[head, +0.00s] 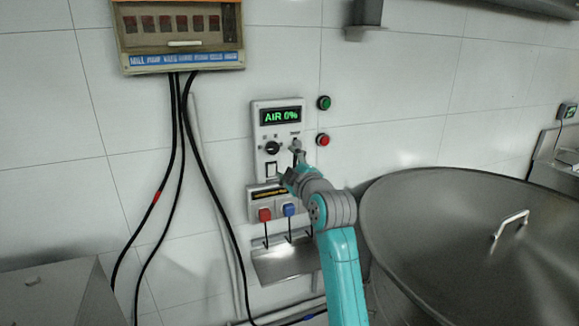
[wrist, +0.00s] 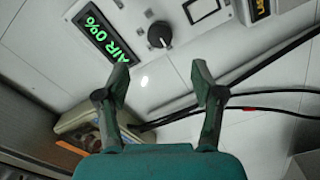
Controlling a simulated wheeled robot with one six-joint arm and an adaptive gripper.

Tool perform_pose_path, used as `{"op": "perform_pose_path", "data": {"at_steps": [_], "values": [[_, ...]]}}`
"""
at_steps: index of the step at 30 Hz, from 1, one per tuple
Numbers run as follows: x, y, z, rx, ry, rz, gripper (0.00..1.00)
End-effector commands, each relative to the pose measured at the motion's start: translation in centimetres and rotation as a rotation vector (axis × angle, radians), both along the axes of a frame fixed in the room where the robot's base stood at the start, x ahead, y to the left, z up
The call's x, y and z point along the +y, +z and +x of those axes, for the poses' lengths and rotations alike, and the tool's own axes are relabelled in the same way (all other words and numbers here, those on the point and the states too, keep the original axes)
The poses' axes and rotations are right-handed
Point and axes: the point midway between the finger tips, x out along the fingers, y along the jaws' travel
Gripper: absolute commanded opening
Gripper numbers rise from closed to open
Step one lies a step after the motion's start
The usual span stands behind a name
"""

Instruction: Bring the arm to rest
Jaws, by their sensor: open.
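My arm (head: 342,270) reaches up in front of the wall control panel (head: 262,115). My gripper (wrist: 160,82) is open and empty in the wrist view, its two fingers apart with bare panel and wall seen between them. In the head view the gripper end is small and lies over the lower right of the panel; I cannot tell there whether it touches. The panel's green display (head: 281,116) reads "AIR 0%". A black knob (head: 272,148) sits below it and also shows beyond the fingertips in the wrist view (wrist: 160,35). A small toggle (head: 295,144) is right of the knob, partly near the gripper.
Green (head: 324,103) and red (head: 323,140) buttons are right of the panel. Red (head: 264,215) and blue (head: 289,210) connectors are below it, above a metal tray (head: 285,262). A large steel vessel (head: 470,240) stands right of my arm. Black cables (head: 180,130) hang left.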

Motion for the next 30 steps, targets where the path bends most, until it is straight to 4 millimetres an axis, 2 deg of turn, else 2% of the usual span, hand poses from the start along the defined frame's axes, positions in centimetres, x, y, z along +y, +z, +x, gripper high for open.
{"op": "perform_pose_path", "data": {"at_steps": [4, 13, 17, 20, 23, 30], "values": [[-0.2, 0.0, -0.7, -0.001, 0.000, 0.000, 0.68], [-0.2, 0.0, -0.8, 0.000, 0.000, 0.000, 0.68], [-0.4, -1.2, -1.0, 0.009, -0.004, 0.009, 0.68], [-1.0, -4.0, -1.8, 0.027, -0.016, 0.036, 0.68], [-1.8, -8.0, -3.3, 0.053, -0.035, 0.078, 0.68], [-4.1, -17.6, -8.3, 0.114, -0.087, 0.195, 0.68]]}}
